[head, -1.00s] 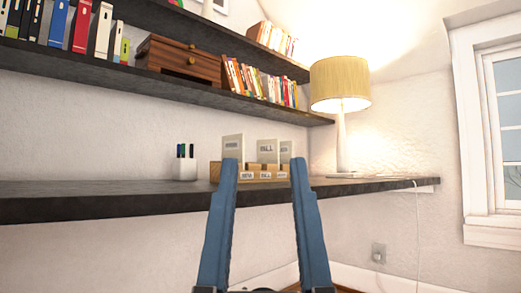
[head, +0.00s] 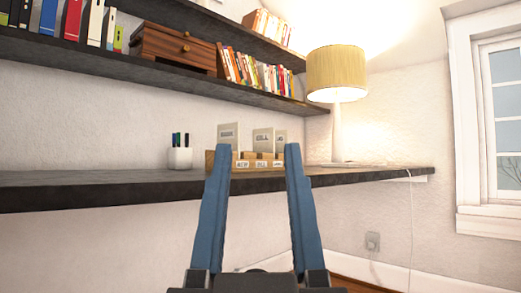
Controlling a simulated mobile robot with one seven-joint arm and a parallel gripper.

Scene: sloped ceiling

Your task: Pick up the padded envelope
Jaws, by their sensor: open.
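My gripper (head: 258,148) is in the lower middle of the head view, its two blue fingers apart with nothing between them. The fingertips overlap the desk edge in the picture. Behind them a wooden letter holder (head: 211,162) stands on the dark desk (head: 110,190), with several pale upright envelopes or cards (head: 229,137) in it and small labels on its front. I cannot tell whether any of these is the padded envelope; no clearly padded one shows. The fingers hide parts of the holder.
A white pen cup (head: 180,158) stands left of the holder, and a lit lamp (head: 337,75) stands to the right. Shelves (head: 150,72) with books and a wooden box hang above. A cord (head: 410,215) hangs from the desk's right end. The desk's left stretch is clear.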

